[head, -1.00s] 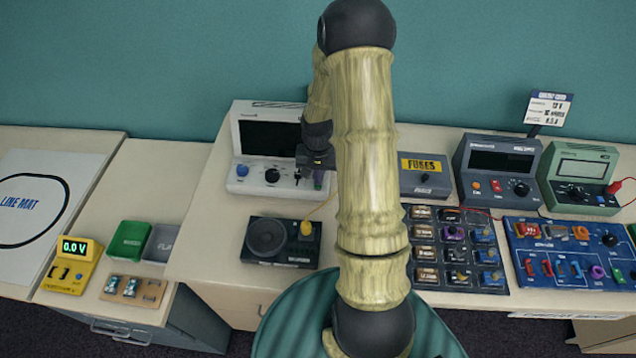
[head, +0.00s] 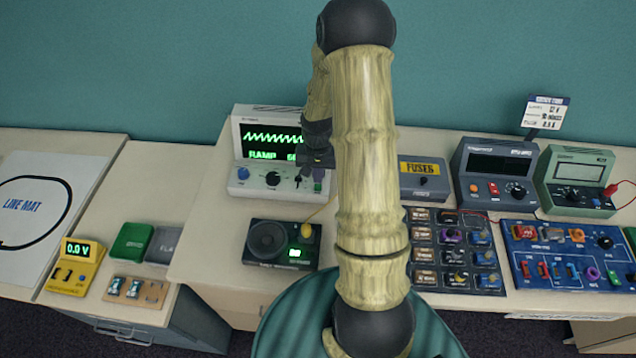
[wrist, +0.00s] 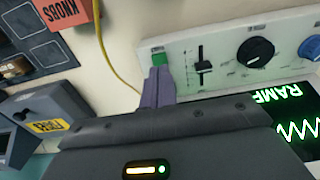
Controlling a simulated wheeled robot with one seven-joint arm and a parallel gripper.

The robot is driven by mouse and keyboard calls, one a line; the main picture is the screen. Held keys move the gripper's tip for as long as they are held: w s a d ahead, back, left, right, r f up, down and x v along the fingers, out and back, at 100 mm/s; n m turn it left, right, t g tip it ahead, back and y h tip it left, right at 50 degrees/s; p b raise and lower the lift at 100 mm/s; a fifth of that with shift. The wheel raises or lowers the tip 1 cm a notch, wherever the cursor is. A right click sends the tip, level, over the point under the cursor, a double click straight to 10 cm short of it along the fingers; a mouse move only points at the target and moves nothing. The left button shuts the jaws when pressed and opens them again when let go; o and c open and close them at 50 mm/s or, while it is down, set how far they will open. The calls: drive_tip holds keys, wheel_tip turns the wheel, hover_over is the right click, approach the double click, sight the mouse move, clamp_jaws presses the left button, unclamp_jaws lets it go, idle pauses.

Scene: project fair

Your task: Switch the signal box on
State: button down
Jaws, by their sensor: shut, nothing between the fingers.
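The signal box (head: 237,180) is a white unit at the back of the table, with its screen lit, showing a green ramp wave and the word RAMP. It also shows in the wrist view (wrist: 220,60), where its panel has a green switch (wrist: 158,59), a slider (wrist: 203,67), a black knob (wrist: 252,50) and a blue knob (wrist: 312,47). My gripper (head: 317,183) is shut and empty at the right end of the box's front. In the wrist view its fingertips (wrist: 158,72) are right at the green switch; I cannot tell whether they touch it.
A black speaker unit (head: 267,242) with a lit green display stands in front, joined by a yellow cable (wrist: 115,65). The fuses box (head: 424,183) and grey meter (head: 497,172) stand to the right. Component trays (head: 455,220) and a blue board (head: 535,255) lie before them.

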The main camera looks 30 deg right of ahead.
sight(318, 186)
wheel_tip(318, 186, up, 7)
drive_tip(key=p, duration=0.5)
drive_tip(key=shift+r, duration=0.2)
idle(0.6)
drive_tip(key=s+a+r+n+t+b, duration=0.2)
drive_tip(key=s+a+r+n, duration=0.4)
drive_tip(key=s+a+r, duration=0.5)
drive_tip(key=s+a+b, duration=0.1)
drive_tip(key=a, duration=0.1)
drive_tip(key=shift+s+a+r+n+t, duration=0.2)
drive_tip(key=shift+s+a+n+t, duration=0.1)
drive_tip(key=shift+n, duration=0.1)
idle(0.7)
